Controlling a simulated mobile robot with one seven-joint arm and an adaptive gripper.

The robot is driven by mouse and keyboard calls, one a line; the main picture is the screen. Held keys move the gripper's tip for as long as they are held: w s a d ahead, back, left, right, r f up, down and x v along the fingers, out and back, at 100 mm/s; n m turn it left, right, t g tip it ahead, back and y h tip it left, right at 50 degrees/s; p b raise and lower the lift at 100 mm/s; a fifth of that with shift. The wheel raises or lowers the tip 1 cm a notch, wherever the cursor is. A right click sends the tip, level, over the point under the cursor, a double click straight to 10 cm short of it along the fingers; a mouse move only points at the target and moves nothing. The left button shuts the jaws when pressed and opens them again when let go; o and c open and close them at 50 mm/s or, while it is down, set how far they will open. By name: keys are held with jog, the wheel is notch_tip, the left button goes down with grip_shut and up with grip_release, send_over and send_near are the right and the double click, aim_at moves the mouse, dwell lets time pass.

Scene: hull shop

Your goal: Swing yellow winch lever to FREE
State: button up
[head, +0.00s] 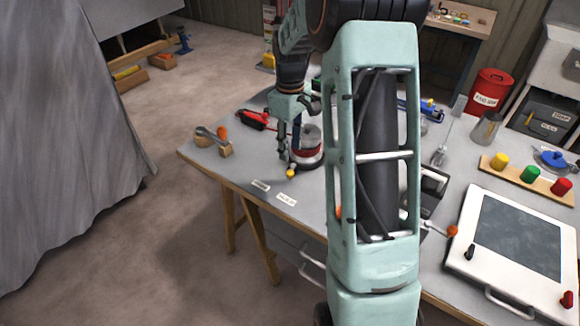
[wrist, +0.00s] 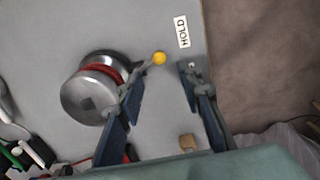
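The winch (head: 306,150) is a grey metal drum with a red band, standing on the table near its left front. The wrist view shows its drum (wrist: 84,97) from above. The yellow lever knob (wrist: 159,58) sticks out from the winch, just beyond the gap between my fingertips; in the head view the knob (head: 291,173) is below my fingers. My gripper (wrist: 163,76) is open and points down beside the winch. Its left finger partly covers the lever's arm; contact cannot be told. No FREE label is readable.
A red-handled tool (head: 255,119) and a wooden block (head: 226,150) lie left of the winch. Two white labels (head: 287,199) lie by the table's front edge. A white framed panel (head: 515,245) and a board of coloured knobs (head: 528,179) are to the right.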

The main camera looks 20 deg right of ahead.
aim_at(290, 171)
notch_tip(290, 171, down, 9)
dwell(0.3)
jog(key=shift+c, duration=0.5)
grip_shut()
